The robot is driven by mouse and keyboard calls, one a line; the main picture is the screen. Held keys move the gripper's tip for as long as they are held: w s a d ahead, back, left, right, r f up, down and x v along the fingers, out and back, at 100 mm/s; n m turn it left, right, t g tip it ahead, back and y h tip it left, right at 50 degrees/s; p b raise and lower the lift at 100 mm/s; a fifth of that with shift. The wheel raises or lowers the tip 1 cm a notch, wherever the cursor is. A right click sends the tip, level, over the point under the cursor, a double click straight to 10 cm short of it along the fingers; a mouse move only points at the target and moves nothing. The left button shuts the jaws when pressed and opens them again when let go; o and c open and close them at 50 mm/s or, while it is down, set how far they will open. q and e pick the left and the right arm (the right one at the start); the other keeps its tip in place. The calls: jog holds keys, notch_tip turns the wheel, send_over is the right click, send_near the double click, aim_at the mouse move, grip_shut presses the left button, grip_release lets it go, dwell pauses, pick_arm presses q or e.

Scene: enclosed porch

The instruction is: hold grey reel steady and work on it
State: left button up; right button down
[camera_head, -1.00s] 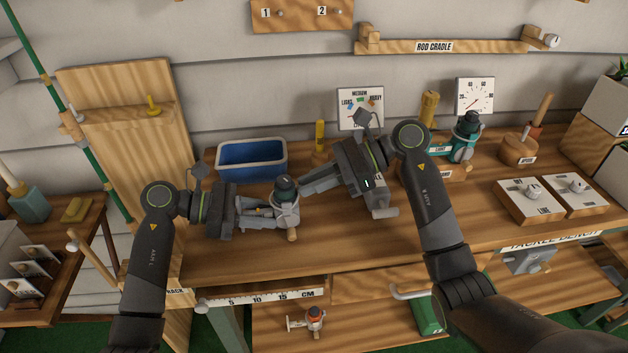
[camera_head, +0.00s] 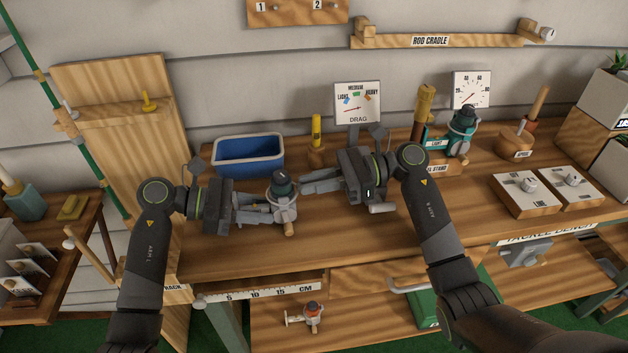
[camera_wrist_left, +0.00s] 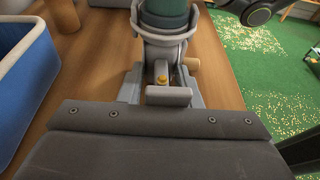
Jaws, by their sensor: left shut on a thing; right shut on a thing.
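The grey reel (camera_head: 286,211) has a dark green spool top and a wooden handle knob, and is upright above the bench. My left gripper (camera_head: 268,212) is shut on its foot from the left. In the left wrist view the reel (camera_wrist_left: 163,45) stands beyond the gripper, its top cut off by the frame edge. My right gripper (camera_head: 304,187) reaches in from the right, its fingers closed at the reel's upper right side by the spool top. The exact part it grips is hard to see.
A blue bin (camera_head: 248,149) stands behind the left gripper. A DRAG dial (camera_head: 357,103) with light, medium and heavy marks stands behind the right one. A teal reel (camera_head: 461,131) sits on a stand at right. Control boxes (camera_head: 527,194) lie further right. The front bench is clear.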

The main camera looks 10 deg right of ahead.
jog(key=c, duration=1.4)
grip_release()
jog(key=shift+d, duration=0.1)
jog(key=d, duration=0.4)
jog(key=d+r, duration=0.1)
jog(key=d, duration=0.6)
jog(key=shift+w+d+r, duration=0.2)
jog(key=shift+d+r, duration=0.05)
jog(key=shift+d, duration=0.15)
